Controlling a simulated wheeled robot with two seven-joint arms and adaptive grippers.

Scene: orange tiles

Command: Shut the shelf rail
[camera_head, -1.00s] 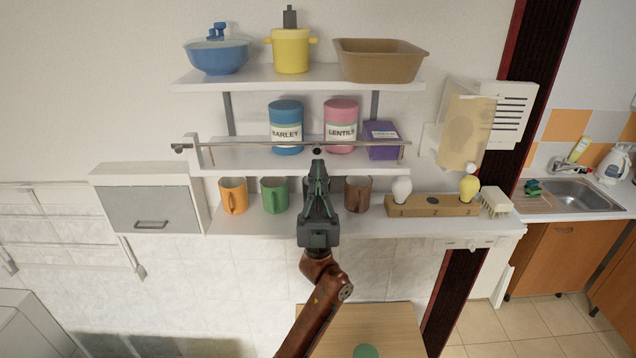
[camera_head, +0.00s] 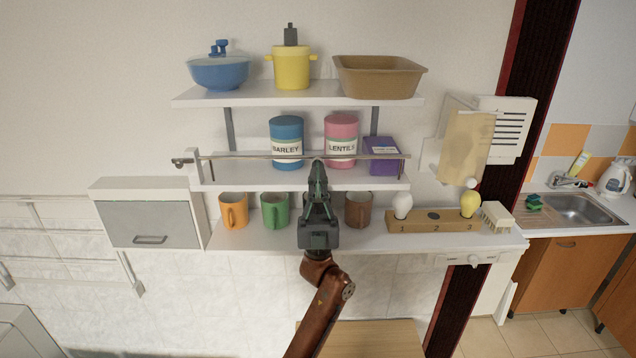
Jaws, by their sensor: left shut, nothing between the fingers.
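The shelf rail (camera_head: 240,157) is a thin metal bar running level along the middle shelf (camera_head: 240,175), in front of the goods there. Its left end, with a small knob, sticks out past a white upright. Its right end is by a short post near the purple box (camera_head: 382,156). My left gripper (camera_head: 318,166) points up and away from me, shut and empty, with its tips at the rail's middle in the picture. I cannot tell whether they touch it. The gripper hides a little of the rail and shelf edge. My right gripper is not in view.
A blue barley canister (camera_head: 287,133) and pink lentils canister (camera_head: 341,133) stand behind the rail. Several mugs, including a green one (camera_head: 274,210), stand below, beside my gripper. The top shelf (camera_head: 300,98) holds a bowl, pot and tub. A cabinet (camera_head: 150,222) is at left.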

